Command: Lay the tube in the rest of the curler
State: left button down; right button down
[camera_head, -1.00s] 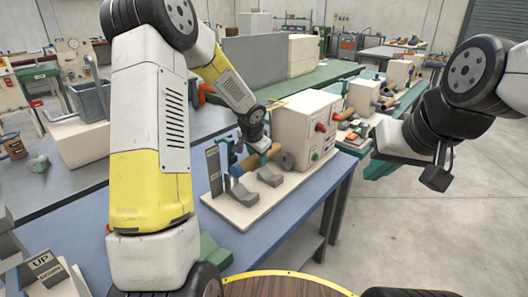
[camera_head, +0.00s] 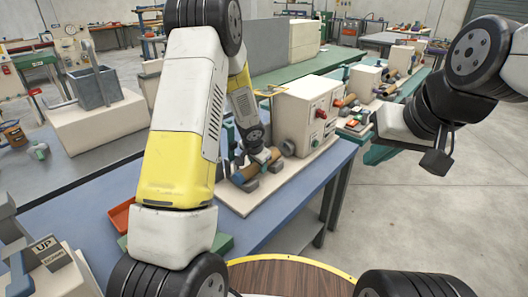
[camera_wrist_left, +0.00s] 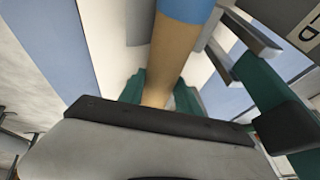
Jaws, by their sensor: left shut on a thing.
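The tube (camera_head: 256,171) is tan with a blue end. My left gripper (camera_head: 262,154) is shut on it from above. The curler is a cream box (camera_head: 306,112) on a pale base board (camera_head: 234,199), with a grey round chuck (camera_head: 287,148) on its side. Grey rest blocks (camera_head: 249,186) stand on the board close by the tube. Whether the tube touches them is hidden. In the left wrist view the tube (camera_wrist_left: 174,55) runs away from the gripper, blue end at the top. My right gripper (camera_head: 436,162) hangs away to the right; its jaws are unclear.
A teal post (camera_head: 229,138) stands at the left of the board. The blue bench (camera_head: 85,205) has a red tray (camera_head: 122,216) and an UP control box (camera_head: 42,254). More machines (camera_head: 365,80) line the green bench behind. The floor at right is clear.

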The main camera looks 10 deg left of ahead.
pick_arm(q)
jog(key=shift+f, duration=0.1)
jog(key=c, duration=0.8)
grip_release()
jog(key=shift+o, duration=0.2)
jog(key=v, duration=0.7)
jog(key=shift+s+r, duration=0.15)
jog(key=shift+r, duration=0.25)
notch_tip(320, 180, up, 7)
